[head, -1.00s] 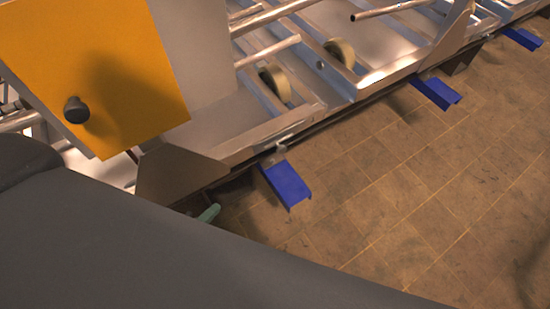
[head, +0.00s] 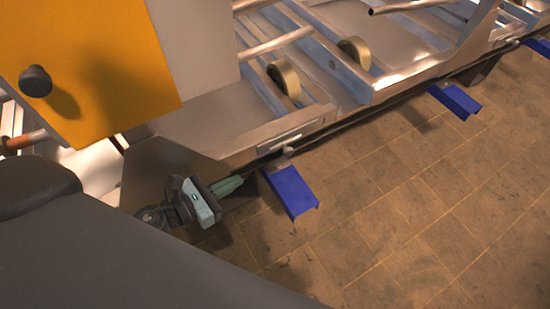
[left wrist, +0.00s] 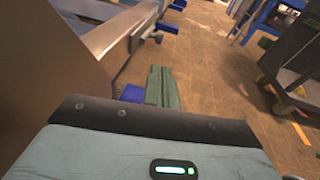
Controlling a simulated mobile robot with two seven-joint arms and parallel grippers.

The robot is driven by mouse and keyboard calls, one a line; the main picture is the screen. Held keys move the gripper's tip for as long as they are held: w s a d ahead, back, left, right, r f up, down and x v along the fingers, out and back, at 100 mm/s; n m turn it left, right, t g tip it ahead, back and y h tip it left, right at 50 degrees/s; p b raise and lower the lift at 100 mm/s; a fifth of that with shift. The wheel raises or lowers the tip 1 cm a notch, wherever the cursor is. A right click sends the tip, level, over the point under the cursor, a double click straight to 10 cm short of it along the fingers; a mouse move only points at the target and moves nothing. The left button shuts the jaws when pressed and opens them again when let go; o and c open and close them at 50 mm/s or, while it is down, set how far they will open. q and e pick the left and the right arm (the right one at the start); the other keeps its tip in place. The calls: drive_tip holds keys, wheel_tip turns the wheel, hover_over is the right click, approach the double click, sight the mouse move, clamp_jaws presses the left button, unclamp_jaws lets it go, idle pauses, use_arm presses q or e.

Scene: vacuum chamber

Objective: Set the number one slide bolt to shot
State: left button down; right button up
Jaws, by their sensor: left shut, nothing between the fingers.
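My left gripper (head: 240,181) is shut and empty, with its green fingers pointing right, just left of the nearest blue plate (head: 290,190). The fingers also show from behind in the left wrist view (left wrist: 162,88). The blue plate hangs out from the lower side rail of the metal frame, with a small metal piece (head: 276,163) at its inner end. Part of a blue piece shows left of the fingers in the wrist view (left wrist: 132,93). I cannot tell for certain which part is the number one slide bolt, and no number is readable. My right gripper is not in view.
More blue plates stick out farther along the rail (head: 455,99). A grey bracket (head: 150,170) stands close behind the gripper, below a yellow panel (head: 90,60) with a dark knob (head: 35,81). The tiled floor (head: 400,210) is clear. A dark cart (left wrist: 295,65) stands at the right.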

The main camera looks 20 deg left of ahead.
use_arm(q)
drive_tip(key=p, duration=0.2)
approach(290, 152)
drive_tip(key=w, duration=0.2)
drive_tip(key=w+d+f, duration=0.1)
drive_tip(key=w, duration=0.1)
drive_tip(key=shift+d+f, duration=0.2)
drive_tip(key=shift+f, duration=0.05)
drive_tip(key=shift+w+d+f, duration=0.15)
drive_tip(key=shift+w+d, duration=0.2)
drive_tip(key=shift+w, duration=0.2)
drive_tip(key=x, duration=0.4)
drive_tip(key=shift+d+r, duration=0.4)
drive_tip(key=shift+r, duration=0.05)
